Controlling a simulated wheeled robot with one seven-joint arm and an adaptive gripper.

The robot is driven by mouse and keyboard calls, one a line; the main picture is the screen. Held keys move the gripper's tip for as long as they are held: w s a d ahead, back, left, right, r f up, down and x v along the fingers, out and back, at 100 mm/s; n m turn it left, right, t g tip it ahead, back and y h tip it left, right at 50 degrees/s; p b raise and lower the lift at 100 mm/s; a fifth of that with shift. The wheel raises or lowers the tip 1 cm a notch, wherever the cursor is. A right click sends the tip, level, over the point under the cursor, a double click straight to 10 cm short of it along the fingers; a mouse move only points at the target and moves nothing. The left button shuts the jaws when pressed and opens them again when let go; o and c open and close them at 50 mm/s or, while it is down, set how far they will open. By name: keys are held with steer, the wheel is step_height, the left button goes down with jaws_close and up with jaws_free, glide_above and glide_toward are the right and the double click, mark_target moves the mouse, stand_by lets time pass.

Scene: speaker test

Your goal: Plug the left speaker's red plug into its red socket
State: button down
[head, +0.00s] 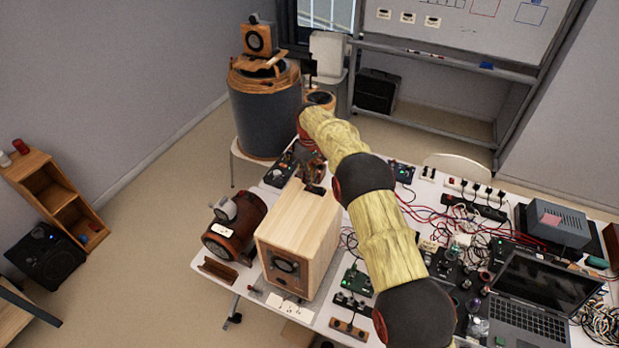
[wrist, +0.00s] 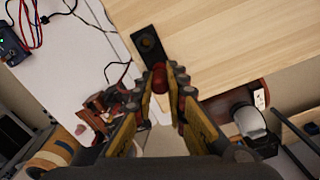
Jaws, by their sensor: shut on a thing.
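A pale wooden speaker (head: 298,228) stands on the table with its driver facing the front. Its wooden surface (wrist: 235,45) also fills the upper right of the wrist view. A black plate with a round dark opening (wrist: 148,43) sits at that surface's edge; no red socket colour shows on it. My gripper (head: 313,172) is above the speaker's back edge, small and partly merged with the dark parts there. In the wrist view my gripper (wrist: 162,88) is shut on a red plug (wrist: 159,75). The plug's tip appears right beside the plate; I cannot tell whether they touch.
A red-brown motor-like machine (head: 234,228) stands left of the speaker. Right of my arm the table is crowded with cables, boards, a laptop (head: 535,295) and a grey instrument box (head: 553,225). A dark drum (head: 265,115) stands behind the table.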

steer(key=shift+f, duration=0.3)
steer(key=c, duration=1.7)
jaws_free()
steer(key=shift+r, duration=0.1)
steer(key=shift+r+p, duration=1.5)
steer(key=shift+r, duration=2.25)
steer(key=shift+w, duration=0.1)
